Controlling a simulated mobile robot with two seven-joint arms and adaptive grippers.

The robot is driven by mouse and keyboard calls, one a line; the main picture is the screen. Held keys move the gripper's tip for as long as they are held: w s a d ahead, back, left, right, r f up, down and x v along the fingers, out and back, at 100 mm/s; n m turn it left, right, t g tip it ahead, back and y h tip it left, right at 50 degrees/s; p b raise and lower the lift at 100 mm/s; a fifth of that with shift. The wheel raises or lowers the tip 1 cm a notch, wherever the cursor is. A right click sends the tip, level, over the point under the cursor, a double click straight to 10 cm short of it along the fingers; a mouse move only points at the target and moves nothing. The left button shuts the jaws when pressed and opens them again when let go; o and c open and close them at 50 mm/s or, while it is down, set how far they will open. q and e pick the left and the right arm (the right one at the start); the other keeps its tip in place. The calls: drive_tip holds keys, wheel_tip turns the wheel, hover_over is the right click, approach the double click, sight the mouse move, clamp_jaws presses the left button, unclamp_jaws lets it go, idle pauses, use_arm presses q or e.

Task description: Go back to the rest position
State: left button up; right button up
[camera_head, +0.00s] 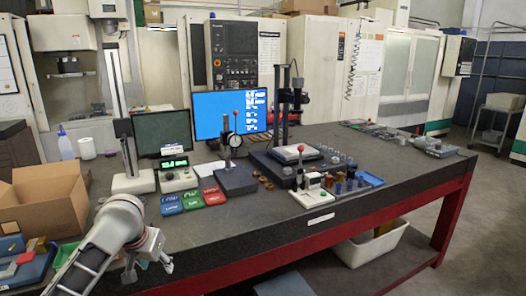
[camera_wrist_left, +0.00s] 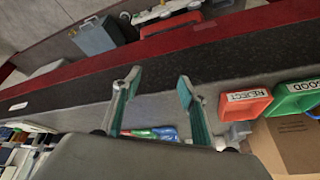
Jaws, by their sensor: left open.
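My left gripper (camera_head: 149,272) is at the front left edge of the dark workbench (camera_head: 250,232) in the head view, with its arm coming in from the lower left. Its two fingers stand apart in the left wrist view (camera_wrist_left: 158,82), with nothing between them. The gripper points down by the bench's front edge and touches nothing that I can make out. My right gripper is in neither view.
A cardboard box (camera_head: 38,203) stands left of my left arm. A red REJECT bin (camera_wrist_left: 247,103) and a green GOOD bin (camera_wrist_left: 298,97) show in the wrist view. Coloured trays (camera_head: 192,198), a dial gauge stand (camera_head: 236,180) and a monitor (camera_head: 228,112) stand on the bench. Its front middle is clear.

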use_arm(q)
drive_tip(key=s+d+f+m+t, duration=0.1)
drive_tip(key=s+d+f+m, duration=0.15)
drive_tip(key=s+f, duration=1.1)
drive_tip(key=s+a+r+m+t+y, duration=0.1)
drive_tip(key=s+a+m+y, duration=0.1)
drive_tip(key=s+a, duration=0.45)
drive_tip(key=s+a+r+m+y, duration=0.1)
drive_tip(key=s+a+m+y, duration=0.15)
drive_tip(key=s, duration=0.75)
drive_tip(key=w+d+f+n+t+h, duration=0.1)
drive_tip(key=d+f+n+t+h, duration=0.2)
drive_tip(key=d+f+h, duration=0.4)
drive_tip(key=d+f+n, duration=0.1)
drive_tip(key=d+f, duration=0.5)
drive_tip(key=f, duration=0.4)
drive_tip(key=shift+d, duration=0.35)
